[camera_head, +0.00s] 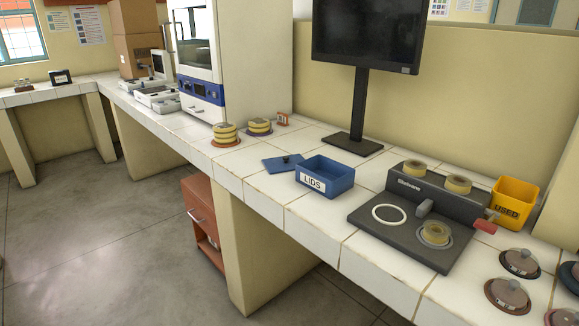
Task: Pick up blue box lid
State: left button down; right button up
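Neither of my grippers shows in the head view.
Stacked yellow dishes (225,136) stand left of the lid. A black monitor stand (353,144) is behind the box. A dark device (402,226) with dishes, a yellow "USED" bin (513,203) and several brown-lidded items are at right. The counter's front edge is just before the lid.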

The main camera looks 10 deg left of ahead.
aim_at(287, 163)
jog(key=u, duration=1.95)
jog(key=i, duration=1.4)
jog(key=z, duration=1.85)
